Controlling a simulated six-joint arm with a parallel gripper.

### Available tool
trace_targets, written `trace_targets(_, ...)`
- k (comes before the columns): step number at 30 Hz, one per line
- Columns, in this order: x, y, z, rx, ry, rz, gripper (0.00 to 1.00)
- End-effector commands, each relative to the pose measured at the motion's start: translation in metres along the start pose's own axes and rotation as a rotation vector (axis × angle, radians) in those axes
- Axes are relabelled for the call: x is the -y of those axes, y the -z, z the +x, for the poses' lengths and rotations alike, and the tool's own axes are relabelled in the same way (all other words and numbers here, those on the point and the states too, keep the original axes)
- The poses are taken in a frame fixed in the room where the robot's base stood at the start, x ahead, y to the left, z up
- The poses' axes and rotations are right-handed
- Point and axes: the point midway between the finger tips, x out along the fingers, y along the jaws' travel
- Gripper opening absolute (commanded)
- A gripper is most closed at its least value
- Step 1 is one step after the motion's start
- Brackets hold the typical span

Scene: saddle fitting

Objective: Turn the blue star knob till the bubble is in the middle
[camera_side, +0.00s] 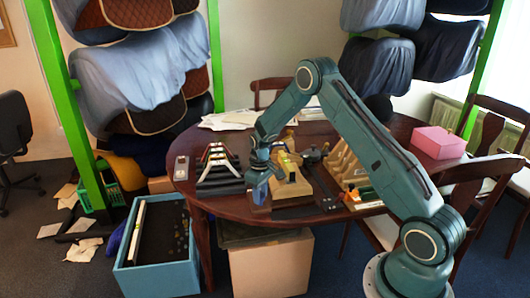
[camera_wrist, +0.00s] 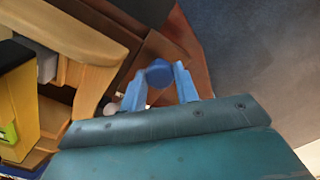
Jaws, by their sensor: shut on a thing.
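The blue star knob (camera_wrist: 159,73) is in the wrist view, near the table's edge beside a pale wooden fixture (camera_wrist: 92,42). My gripper (camera_wrist: 161,78) has its two light blue fingers on either side of the knob, shut on it. In the side view my gripper (camera_side: 261,178) reaches down at the table's front edge, left of the wooden fixture (camera_side: 292,188), and the knob cannot be made out there. A bright green patch (camera_wrist: 9,132) shows at the left edge of the wrist view; I cannot tell if it is the level. No bubble can be made out.
On the table (camera_side: 235,208), a rack of dark pieces (camera_side: 220,172) stands left of my gripper. A slotted wooden rack (camera_side: 347,170) and a pink box (camera_side: 438,142) stand to the right. A blue crate (camera_side: 157,277) is on the floor at the front left.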

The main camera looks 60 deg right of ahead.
Motion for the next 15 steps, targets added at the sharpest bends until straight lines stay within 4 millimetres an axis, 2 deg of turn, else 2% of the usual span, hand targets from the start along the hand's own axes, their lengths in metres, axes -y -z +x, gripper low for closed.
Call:
trace_targets(13, 0.0000, 0.0001, -0.0004, 0.000, 0.000, 0.049, 0.08)
trace_targets(14, 0.0000, 0.0001, -0.0004, 0.000, 0.000, 0.049, 0.36)
trace_targets(15, 0.0000, 0.0001, -0.0004, 0.000, 0.000, 0.049, 0.44)
